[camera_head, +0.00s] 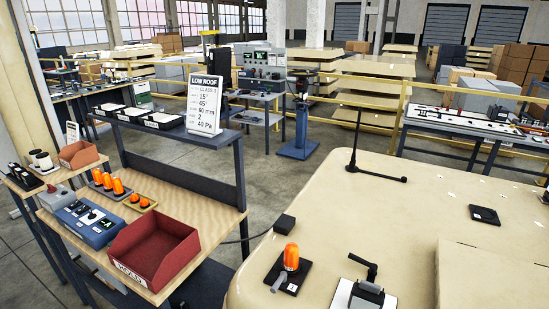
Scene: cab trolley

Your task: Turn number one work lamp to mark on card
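A white card (204,104) headed "LOW ROOF" stands upright on the dark upper shelf of the left bench. It lists values that seem to read 15°, 45°, 60 mm, 2 and 40 PA. On the cream cab roof (440,205), at the front edge, a black fitting (368,290) with a tilted upper part sits on a white plate; it may be the work lamp, but no number is legible. The frame's lower edge cuts it off. I cannot make out an angle mark beside it. My gripper is not in view.
An orange beacon (291,257) stands on a black pad at the roof's left corner, a grey piece beside it. A thin black upright (353,150) rises from the far roof. A red bin (154,249), blue control box (91,222) and orange beacons (117,186) occupy the left bench.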

